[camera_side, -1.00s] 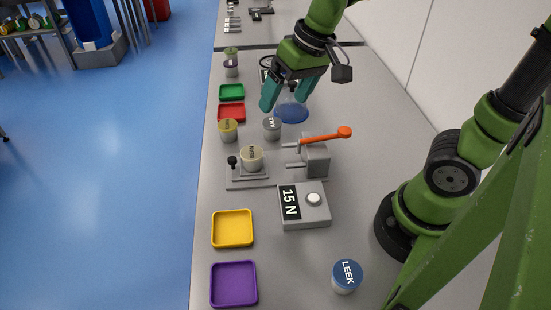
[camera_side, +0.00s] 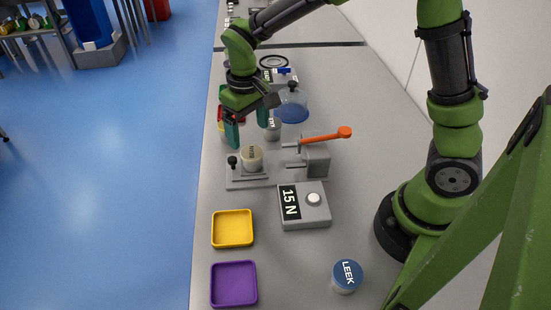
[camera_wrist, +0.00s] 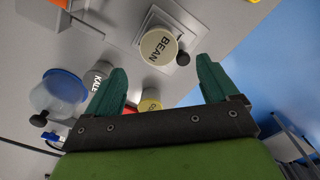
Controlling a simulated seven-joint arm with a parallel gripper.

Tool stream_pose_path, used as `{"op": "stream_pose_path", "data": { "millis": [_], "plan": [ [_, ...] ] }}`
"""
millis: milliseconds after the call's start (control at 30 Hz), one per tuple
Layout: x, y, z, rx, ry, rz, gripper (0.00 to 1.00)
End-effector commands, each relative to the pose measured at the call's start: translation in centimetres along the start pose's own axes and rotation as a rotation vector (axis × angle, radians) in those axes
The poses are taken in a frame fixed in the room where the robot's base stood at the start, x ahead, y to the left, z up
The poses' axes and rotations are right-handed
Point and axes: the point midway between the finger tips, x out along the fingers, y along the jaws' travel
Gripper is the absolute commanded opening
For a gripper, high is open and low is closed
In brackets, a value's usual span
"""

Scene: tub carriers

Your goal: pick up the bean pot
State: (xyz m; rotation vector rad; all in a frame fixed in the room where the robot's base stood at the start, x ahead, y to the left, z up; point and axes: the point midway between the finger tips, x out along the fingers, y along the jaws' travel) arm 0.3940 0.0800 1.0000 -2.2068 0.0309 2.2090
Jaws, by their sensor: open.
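The bean pot (camera_side: 251,157) is a small cream pot standing on a grey fixture plate (camera_side: 237,183) with a black knob. In the wrist view, the bean pot (camera_wrist: 158,46) shows its BEAN label on the lid. It lies just beyond the gap between my fingertips, roughly centred. My gripper (camera_side: 249,136) is open, with green fingers pointing down, just behind and above the pot in the side view. In the wrist view, my gripper (camera_wrist: 161,66) has nothing between its fingers. Neither finger seems to touch the pot.
A clamp with an orange handle (camera_side: 328,137) stands right of the pot. A grey KALE pot (camera_side: 273,132) and a blue-bottomed clear vessel (camera_side: 292,112) are close behind. A yellowish pot (camera_wrist: 150,104) is near my fingers. Yellow (camera_side: 232,229) and purple (camera_side: 234,284) trays lie in front.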

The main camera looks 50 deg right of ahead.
Motion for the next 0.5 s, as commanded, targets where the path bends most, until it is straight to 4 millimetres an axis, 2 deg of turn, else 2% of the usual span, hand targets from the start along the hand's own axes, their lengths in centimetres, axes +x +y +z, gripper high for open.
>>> {"op": "stream_pose_path", "data": {
  "millis": [100, 333, 500],
  "plan": [
    [1.8, 0.0, 0.0, 0.001, -0.002, 0.001, 0.87],
    [3.4, 0.0, 0.2, 0.001, -0.003, 0.000, 0.87],
    [6.0, 0.1, 0.5, 0.001, -0.004, 0.000, 0.87]
  ]
}}
